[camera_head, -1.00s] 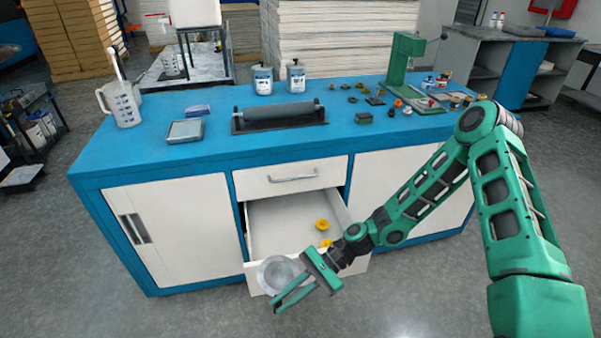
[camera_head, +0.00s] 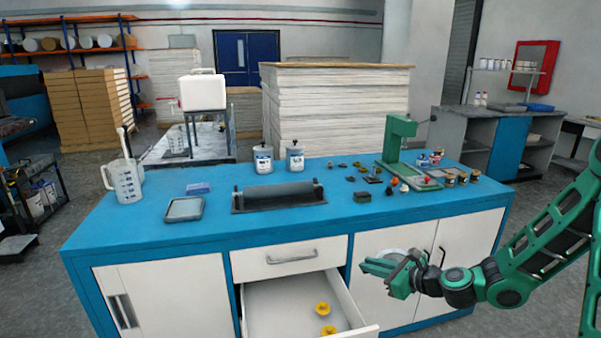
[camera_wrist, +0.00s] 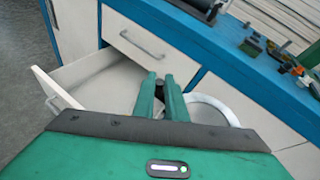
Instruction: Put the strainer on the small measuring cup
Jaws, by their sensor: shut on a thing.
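My gripper (camera_head: 378,270) is raised in front of the right cabinet doors, shut on the strainer (camera_head: 394,253). The strainer is a pale round piece, mostly hidden behind the gripper in the head view. In the wrist view its whitish rim (camera_wrist: 228,112) shows right of the fingers (camera_wrist: 161,88); its handle is not clear. A clear measuring cup (camera_head: 127,184) with a handle and a stick in it stands upright at the left end of the blue workbench. Another clear graduated cup (camera_head: 177,140) shows on the table behind. I cannot tell which is the small one.
On the bench (camera_head: 230,223) are a roller (camera_head: 279,196), a grey tray (camera_head: 184,209), two bottles (camera_head: 263,159) and a green press (camera_head: 400,150). The bench's front-left top is clear.

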